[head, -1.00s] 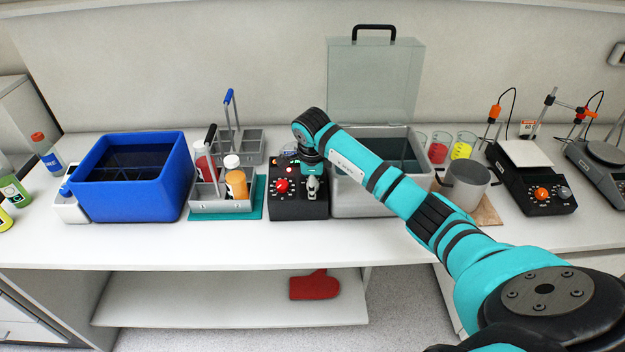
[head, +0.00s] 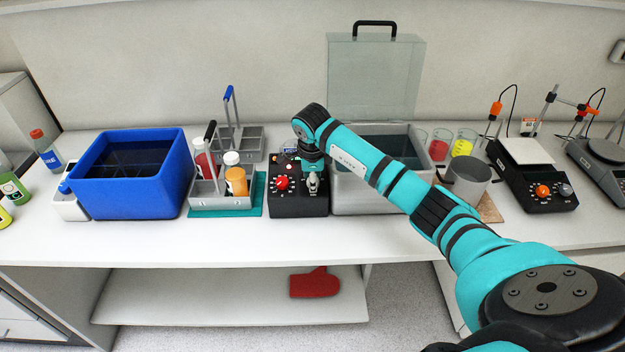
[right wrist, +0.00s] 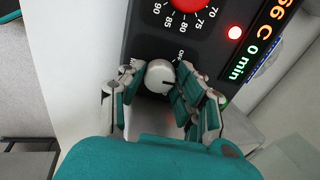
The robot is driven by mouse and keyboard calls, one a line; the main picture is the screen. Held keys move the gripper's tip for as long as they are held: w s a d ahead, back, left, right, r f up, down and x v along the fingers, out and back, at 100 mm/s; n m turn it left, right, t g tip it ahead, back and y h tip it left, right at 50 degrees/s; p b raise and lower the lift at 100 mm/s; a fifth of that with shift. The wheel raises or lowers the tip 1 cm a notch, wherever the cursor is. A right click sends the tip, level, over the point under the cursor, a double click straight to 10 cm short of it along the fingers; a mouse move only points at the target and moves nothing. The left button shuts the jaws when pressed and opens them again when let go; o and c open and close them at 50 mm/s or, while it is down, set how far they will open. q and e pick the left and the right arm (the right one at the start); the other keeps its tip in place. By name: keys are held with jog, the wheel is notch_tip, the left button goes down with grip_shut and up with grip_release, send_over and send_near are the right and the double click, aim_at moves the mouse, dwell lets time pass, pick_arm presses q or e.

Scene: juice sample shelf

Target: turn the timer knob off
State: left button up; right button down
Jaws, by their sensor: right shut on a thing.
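The timer knob (right wrist: 160,76) is a round light-grey knob with a dark pointer line, on the black control box (head: 298,205). The right wrist view shows the word OFF beside it and a lit display reading 0 min. My right gripper (right wrist: 158,90) has its fingers on both sides of the knob and is shut on it. In the head view my right gripper (head: 313,184) is over the right part of the box front and hides most of the knob. A red knob (head: 282,183) sits to its left on the same box. My left gripper is not in view.
A grey bath (head: 375,205) with a raised clear lid stands right of the box. A bottle carrier (head: 222,204) on a teal mat stands left, then a blue tub (head: 135,195). A metal beaker (head: 467,182) and a black hotplate (head: 530,180) stand right. The front counter strip is clear.

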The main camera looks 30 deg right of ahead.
jog(key=n+b, duration=0.2)
jog(key=n, duration=0.1)
jog(key=shift+d+f, duration=0.1)
jog(key=shift+f, duration=0.05)
jog(key=n+b, duration=0.2)
jog(key=shift+n, duration=0.3)
jog(key=n+b, duration=0.1)
jog(key=n, duration=0.1)
jog(key=shift+n, duration=0.3)
jog(key=shift+n+b, duration=0.7)
jog(key=shift+n, duration=0.7)
jog(key=shift+r, duration=0.2)
jog(key=c, duration=0.9)
grip_release()
jog(key=shift+c, duration=0.2)
